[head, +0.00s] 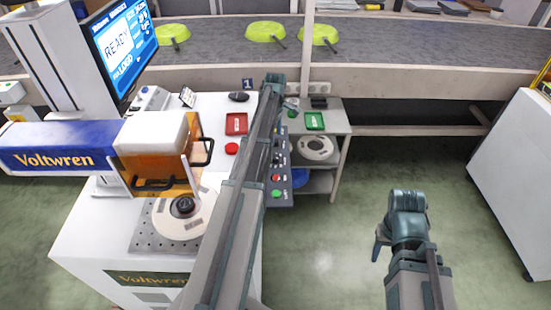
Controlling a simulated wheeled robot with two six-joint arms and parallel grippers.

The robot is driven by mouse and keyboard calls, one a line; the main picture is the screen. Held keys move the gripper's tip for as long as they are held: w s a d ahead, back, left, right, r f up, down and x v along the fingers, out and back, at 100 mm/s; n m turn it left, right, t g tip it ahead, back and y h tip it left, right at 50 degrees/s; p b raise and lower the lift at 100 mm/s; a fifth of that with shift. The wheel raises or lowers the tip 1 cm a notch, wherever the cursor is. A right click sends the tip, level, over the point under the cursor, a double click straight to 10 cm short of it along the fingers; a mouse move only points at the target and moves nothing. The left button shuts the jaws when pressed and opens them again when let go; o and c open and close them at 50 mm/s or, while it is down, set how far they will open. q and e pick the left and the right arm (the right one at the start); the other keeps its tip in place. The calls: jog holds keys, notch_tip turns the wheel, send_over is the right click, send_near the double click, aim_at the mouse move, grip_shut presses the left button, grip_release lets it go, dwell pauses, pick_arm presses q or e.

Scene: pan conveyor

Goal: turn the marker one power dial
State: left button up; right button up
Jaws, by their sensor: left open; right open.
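Marker one is the blue and white Voltwren machine (60,146) at left, beside a blue "1" sign (247,85). A dark control panel (284,185) lies along the right edge of its white bench, partly hidden by my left arm. It carries a red button (275,178), a green button (276,193) and small dark knobs (279,158). I cannot tell which knob is the power dial. My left gripper (291,106) is open, beyond the panel's far end and apart from the knobs. My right gripper (380,248) is open and empty over the floor at right.
A monitor (124,48) reads READY. A red tray (237,124) sits on the bench and a green tray (314,121) on the grey side shelf. A conveyor (210,48) with green pans runs across the back. The floor (340,230) at centre right is clear.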

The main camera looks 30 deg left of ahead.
aim_at(276, 156)
pick_arm(q)
notch_tip(276, 156, down, 11)
jog(key=b, duration=0.9)
jog(key=shift+b, duration=0.4)
jog(key=shift+r, duration=0.1)
grip_shut()
